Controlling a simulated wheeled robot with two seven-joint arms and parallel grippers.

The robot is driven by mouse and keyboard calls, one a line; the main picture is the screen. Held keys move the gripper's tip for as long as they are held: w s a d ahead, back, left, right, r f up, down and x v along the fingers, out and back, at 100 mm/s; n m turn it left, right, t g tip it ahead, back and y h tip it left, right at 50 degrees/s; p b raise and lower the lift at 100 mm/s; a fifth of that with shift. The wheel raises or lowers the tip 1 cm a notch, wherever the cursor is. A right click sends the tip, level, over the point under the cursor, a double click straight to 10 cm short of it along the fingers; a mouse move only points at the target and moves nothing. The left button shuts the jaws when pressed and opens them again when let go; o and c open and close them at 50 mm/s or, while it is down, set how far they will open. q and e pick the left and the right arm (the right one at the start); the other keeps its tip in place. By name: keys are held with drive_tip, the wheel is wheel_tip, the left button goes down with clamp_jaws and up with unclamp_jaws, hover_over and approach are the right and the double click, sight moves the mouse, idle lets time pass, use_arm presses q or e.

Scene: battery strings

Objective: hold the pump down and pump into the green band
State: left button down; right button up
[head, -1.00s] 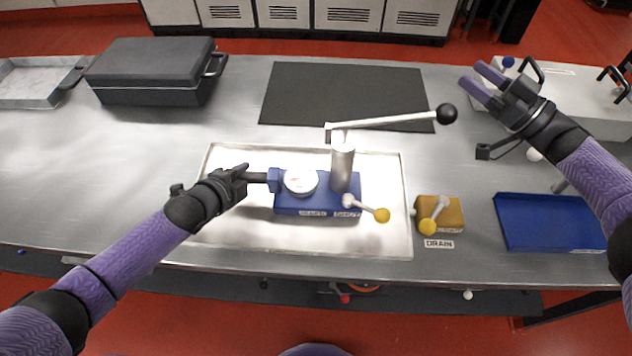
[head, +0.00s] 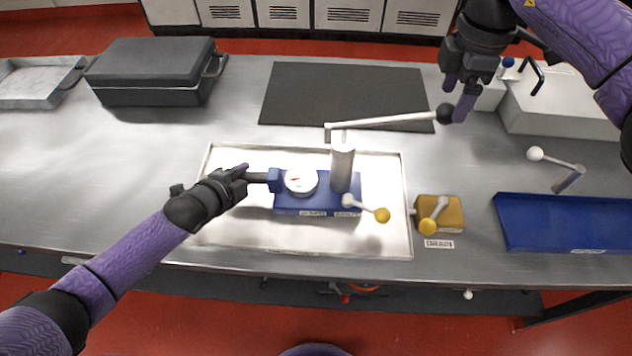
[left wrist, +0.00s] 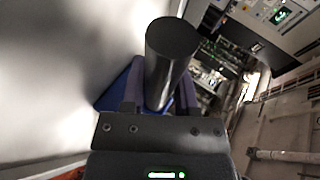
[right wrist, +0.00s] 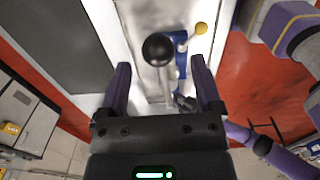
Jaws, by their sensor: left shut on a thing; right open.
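The blue pump (head: 315,199) sits in a shallow metal tray (head: 205,165), with a round white gauge (head: 300,181) and an upright silver cylinder (head: 342,168). The gauge's green band is too small to make out. The pump lever (head: 385,121) runs right from the cylinder top to a black ball knob (head: 445,113). My left gripper (head: 243,176) is shut on the pump's dark side handle (head: 258,177), also in the left wrist view (left wrist: 168,65). My right gripper (head: 460,100) is open at the knob, which lies between its fingers in the right wrist view (right wrist: 158,49).
A yellow-knobbed valve lever (head: 368,211) is on the pump's front. A yellow drain block (head: 450,212) and a blue tray (head: 570,225) stand to the right. A black case (head: 155,72) is at back left, a dark mat (head: 345,92) behind the pump.

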sight(451, 106)
drive_tip(key=shift+f, duration=1.85)
drive_tip(key=shift+c, duration=0.3)
clamp_jaws()
